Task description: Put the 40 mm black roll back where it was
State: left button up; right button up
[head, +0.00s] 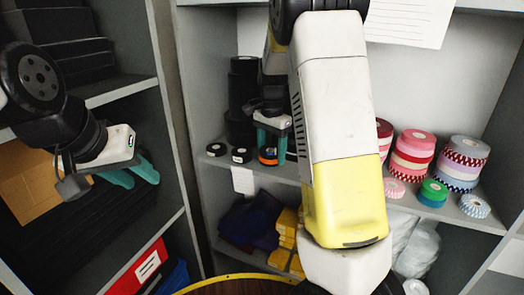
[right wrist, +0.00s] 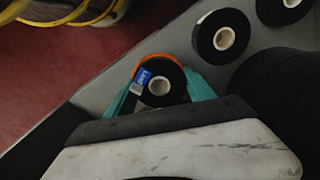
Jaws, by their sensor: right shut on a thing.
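A black roll with a pale core and a blue-and-white label (right wrist: 160,82) sits between the teal fingers of my right gripper (right wrist: 163,95) in the right wrist view. An orange edge shows along its far side; I cannot tell whether it belongs to this roll or to another under it. In the head view my right gripper (head: 273,148) points down at the shelf's front edge, shut on this roll (head: 268,157), whose size I cannot read. My left gripper (head: 143,184) is open and empty at the left, in front of the dark shelving.
Two small black rolls (head: 241,155) (head: 216,149) lie left of my right gripper on the shelf. Tall black rolls (head: 240,95) stand behind. Pink and patterned rolls (head: 412,150) stand right, partly hidden by my right arm. The shelf edge drops to a lower compartment with yellow packs (head: 287,223).

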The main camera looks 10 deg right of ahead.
jog(key=shift+f, duration=0.55)
jog(key=shift+f, duration=0.15)
jog(key=o, duration=1.4)
